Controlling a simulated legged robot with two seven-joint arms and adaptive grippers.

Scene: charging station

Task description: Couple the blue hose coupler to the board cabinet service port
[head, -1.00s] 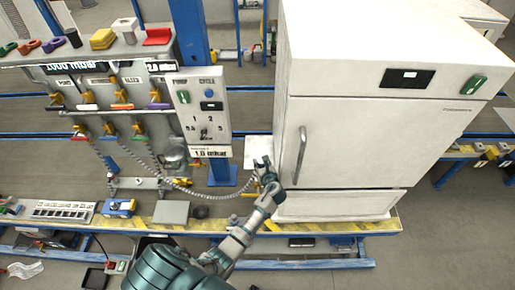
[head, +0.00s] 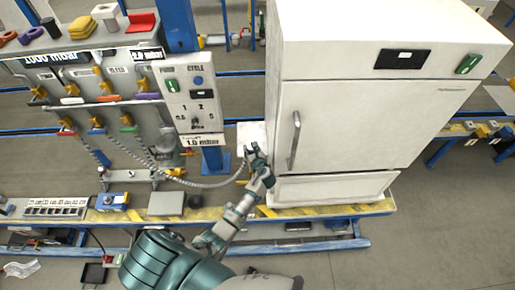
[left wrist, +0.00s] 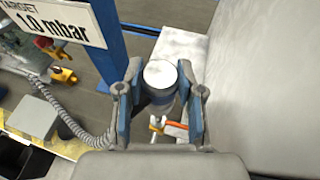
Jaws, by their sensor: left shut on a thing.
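My left gripper (head: 250,152) is just left of the white cabinet (head: 375,125), low beside its front left edge. A grey ribbed hose (head: 205,184) runs from the gripper left to the panel rack. A small fitting with a yellow part and an orange handle (left wrist: 174,125) shows just below the coupler. I cannot tell whether this is the service port. My right gripper is out of view.
A control panel (head: 192,95) on a blue post stands left of my gripper. A rack with coloured valve handles (head: 110,98) is farther left. A grey box (head: 166,202) and a blue device (head: 113,200) lie on the platform with a yellow-black edge (head: 215,213).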

